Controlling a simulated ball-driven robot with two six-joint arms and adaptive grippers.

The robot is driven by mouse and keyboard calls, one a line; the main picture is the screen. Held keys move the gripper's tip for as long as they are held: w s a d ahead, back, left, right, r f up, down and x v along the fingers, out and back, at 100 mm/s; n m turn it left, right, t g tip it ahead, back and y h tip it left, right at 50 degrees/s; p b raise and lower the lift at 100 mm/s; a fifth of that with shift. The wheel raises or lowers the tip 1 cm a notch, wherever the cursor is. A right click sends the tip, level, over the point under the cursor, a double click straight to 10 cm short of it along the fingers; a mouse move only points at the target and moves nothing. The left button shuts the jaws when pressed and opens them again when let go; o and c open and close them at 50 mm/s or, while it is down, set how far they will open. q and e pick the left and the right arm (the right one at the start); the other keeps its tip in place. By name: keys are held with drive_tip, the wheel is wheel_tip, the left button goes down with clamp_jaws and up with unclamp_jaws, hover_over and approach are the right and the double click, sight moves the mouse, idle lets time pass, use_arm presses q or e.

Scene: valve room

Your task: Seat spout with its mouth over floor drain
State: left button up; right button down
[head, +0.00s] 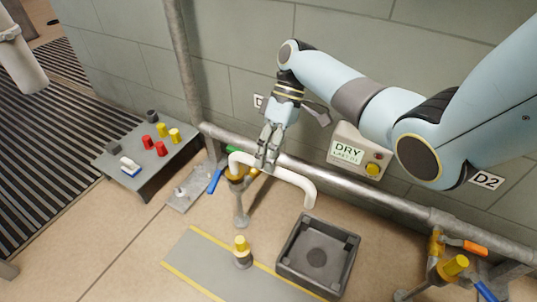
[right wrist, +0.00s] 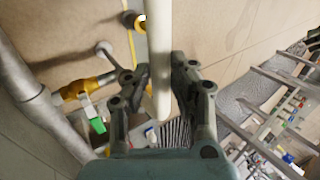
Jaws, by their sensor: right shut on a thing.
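The spout (head: 290,176) is a white pipe bent down at both ends. My right gripper (head: 267,160) is shut on it near its left part. In the right wrist view the spout (right wrist: 158,50) runs between the two fingers (right wrist: 160,85). Its right end, the mouth, points down near the far rim of the floor drain (head: 287,266), a dark square basin with a round hole. Its left end is at the yellow fitting of a valve stand (head: 240,205); I cannot tell whether it sits in it. My left gripper is not in view.
A grey pipe (head: 385,198) runs along the wall behind the spout, under a DRY sign box (head: 357,152). A low table (head: 178,158) at left holds red and yellow parts. A capped yellow stub (head: 241,245) stands left of the drain. Another valve (head: 452,267) is at right.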

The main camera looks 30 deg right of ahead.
drive_tip(key=shift+f, duration=0.5)
idle(0.7)
drive_tip(key=shift+f, duration=0.1)
drive_tip(key=shift+f, duration=0.3)
drive_tip(key=c, duration=1.1)
unclamp_jaws()
